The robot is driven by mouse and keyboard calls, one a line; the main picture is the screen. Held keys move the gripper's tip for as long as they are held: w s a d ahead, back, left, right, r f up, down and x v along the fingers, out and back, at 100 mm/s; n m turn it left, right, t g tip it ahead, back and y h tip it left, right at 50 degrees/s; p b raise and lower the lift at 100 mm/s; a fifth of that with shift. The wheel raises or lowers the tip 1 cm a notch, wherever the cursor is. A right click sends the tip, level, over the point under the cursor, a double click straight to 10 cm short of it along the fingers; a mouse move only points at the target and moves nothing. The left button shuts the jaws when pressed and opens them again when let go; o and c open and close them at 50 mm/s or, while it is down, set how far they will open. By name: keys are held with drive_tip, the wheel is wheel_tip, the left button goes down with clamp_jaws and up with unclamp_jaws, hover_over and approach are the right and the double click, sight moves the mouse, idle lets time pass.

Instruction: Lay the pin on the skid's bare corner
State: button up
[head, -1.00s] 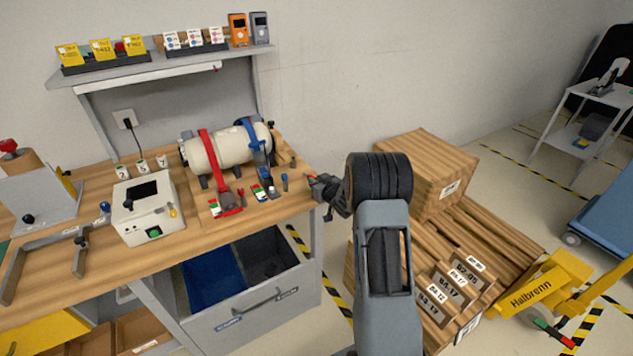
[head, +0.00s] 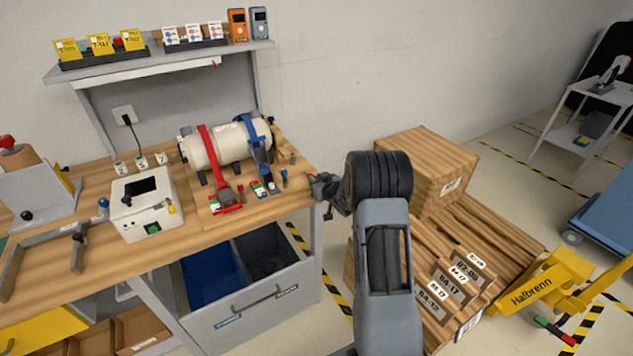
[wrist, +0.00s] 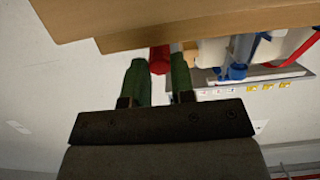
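My gripper (head: 312,182) is at the right front edge of the workbench, with its green fingers shown in the wrist view (wrist: 160,78). A short red cylinder (wrist: 160,58), which looks like the pin, fills the gap between the fingertips. The gripper appears shut on it; its far end is hard to make out. The wooden skid (head: 500,232) is on the floor to the right, with slatted boards bare toward its right side. My arm hides part of the skid's left side, and the gripper is well apart from it.
A large wooden box (head: 425,165) and several labelled small boxes (head: 452,285) stand on the skid. A yellow pallet truck (head: 540,285) is at its right. The workbench (head: 110,250) holds a strapped white cylinder (head: 225,143) and a white instrument box (head: 145,208).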

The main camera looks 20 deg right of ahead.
drive_tip(key=o, duration=0.5)
drive_tip(key=b+v, duration=0.1)
drive_tip(key=v, duration=1.2)
drive_tip(key=shift+s, duration=0.4)
drive_tip(key=s+d+f+m+g+h, duration=0.2)
drive_tip(key=s+d+f+g+h, duration=0.2)
drive_tip(key=s+d+f+g, duration=0.15)
drive_tip(key=s+a+m+g+h, duration=0.1)
drive_tip(key=s+a+g, duration=0.2)
drive_tip(key=s+g, duration=0.15)
drive_tip(key=s+a+r+y, duration=0.1)
drive_tip(key=s+a+r, duration=0.2)
drive_tip(key=a, duration=0.3)
drive_tip(key=s+a+r+n+y, duration=0.1)
drive_tip(key=s+a+r, duration=0.3)
drive_tip(key=a+r, duration=0.1)
drive_tip(key=s+a+r+g+y, duration=0.1)
drive_tip(key=s+a+r, duration=0.3)
drive_tip(key=a, duration=0.4)
drive_tip(key=shift+s+r+n, duration=0.2)
drive_tip(key=shift+r+n, duration=0.15)
drive_tip(key=shift+n, duration=0.05)
